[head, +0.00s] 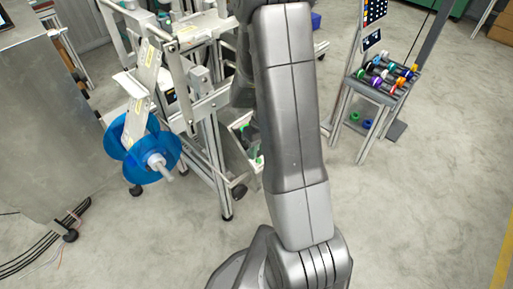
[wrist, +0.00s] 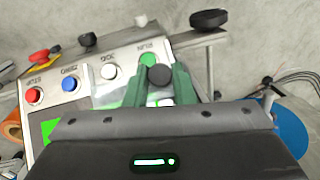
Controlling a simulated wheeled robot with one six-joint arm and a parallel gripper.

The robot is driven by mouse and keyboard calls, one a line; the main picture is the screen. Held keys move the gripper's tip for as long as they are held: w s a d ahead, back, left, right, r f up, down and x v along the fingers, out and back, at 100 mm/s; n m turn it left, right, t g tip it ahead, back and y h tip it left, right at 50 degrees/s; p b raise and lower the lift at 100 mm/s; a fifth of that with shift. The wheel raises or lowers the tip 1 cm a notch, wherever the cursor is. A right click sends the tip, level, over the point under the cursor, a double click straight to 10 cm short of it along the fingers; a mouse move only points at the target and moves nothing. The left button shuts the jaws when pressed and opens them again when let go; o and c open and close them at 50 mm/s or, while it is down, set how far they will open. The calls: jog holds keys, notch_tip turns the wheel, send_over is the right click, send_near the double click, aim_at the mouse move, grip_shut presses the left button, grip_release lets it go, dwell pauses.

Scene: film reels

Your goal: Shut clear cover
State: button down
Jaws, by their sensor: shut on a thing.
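My gripper (wrist: 159,88) shows in the wrist view with two green fingers, shut on a round black knob (wrist: 159,75). The knob is in front of the control panel (wrist: 100,60), near its green button. In the head view my own arm blocks the middle, and my gripper is hidden.
The panel has red (wrist: 34,95), blue (wrist: 69,84) and white (wrist: 109,71) buttons. A metal bar with a black oval knob (wrist: 210,18) extends at upper right. A blue reel (head: 158,148) hangs on the machine frame at left. A rack of colored reels (head: 385,80) stands right; floor between is clear.

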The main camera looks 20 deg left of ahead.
jog(key=d+f+b, duration=0.1)
jog(key=s+d+f+b, duration=0.1)
jog(key=f, duration=0.1)
jog(key=shift+s+d, duration=0.15)
jog(key=shift+d, duration=0.2)
jog(key=c, duration=1.2)
grip_release()
jog(key=shift+r, duration=0.15)
notch_tip(320, 180, up, 13)
jog(key=w+d+p, duration=0.1)
jog(key=p, duration=0.2)
jog(key=shift+w+r+p, duration=0.2)
jog(key=shift+w+p, duration=0.15)
jog(key=shift+w, duration=0.05)
jog(key=shift+f, duration=0.1)
